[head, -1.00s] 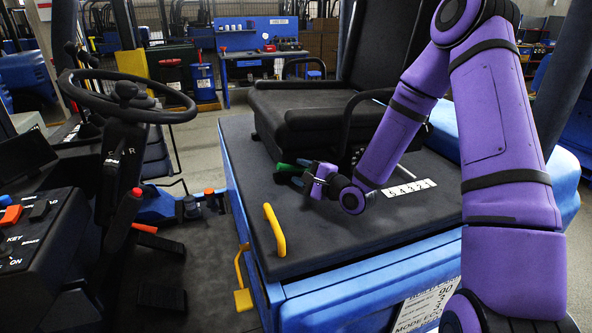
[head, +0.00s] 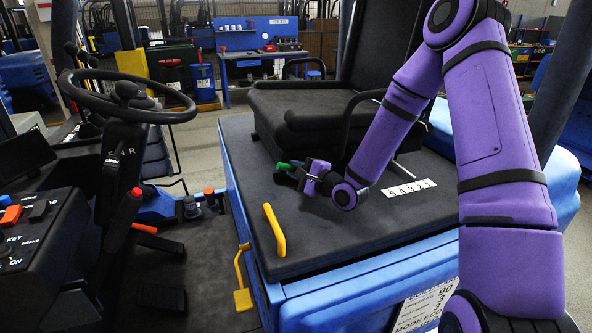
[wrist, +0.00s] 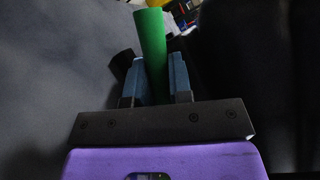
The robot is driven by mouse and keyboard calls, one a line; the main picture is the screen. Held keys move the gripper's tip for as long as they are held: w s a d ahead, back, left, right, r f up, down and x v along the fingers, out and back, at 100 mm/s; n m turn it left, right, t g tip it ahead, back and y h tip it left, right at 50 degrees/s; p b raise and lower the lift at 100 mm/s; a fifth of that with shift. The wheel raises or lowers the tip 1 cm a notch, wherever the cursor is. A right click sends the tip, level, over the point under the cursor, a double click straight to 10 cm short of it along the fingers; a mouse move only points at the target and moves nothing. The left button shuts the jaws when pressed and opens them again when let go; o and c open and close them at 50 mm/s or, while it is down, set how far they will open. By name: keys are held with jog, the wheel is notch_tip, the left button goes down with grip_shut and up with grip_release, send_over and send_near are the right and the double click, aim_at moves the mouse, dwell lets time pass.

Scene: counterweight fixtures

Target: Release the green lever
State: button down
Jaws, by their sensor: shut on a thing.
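The green lever (head: 284,166) stands at the front of the black seat, above the dark deck. In the wrist view the green lever (wrist: 151,40) is a long green handle that runs between the two blue-grey fingers and rises past their tips. My gripper (head: 294,171) is shut on it from the right side. In the wrist view my gripper (wrist: 157,72) has one finger on each side of the handle. The lever's lower end is hidden by my gripper.
The black seat (head: 305,110) with armrests is just behind my gripper. A yellow handle (head: 274,230) is on the front of the dark deck. A steering wheel (head: 125,95) and a console with switches are at left. The deck between the yellow handle and my gripper is clear.

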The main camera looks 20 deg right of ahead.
jog(key=shift+d+r+m, duration=0.15)
jog(key=shift+r+m, duration=0.2)
jog(key=shift+m, duration=0.15)
jog(key=c, duration=1)
grip_release()
jog(key=shift+c, duration=0.2)
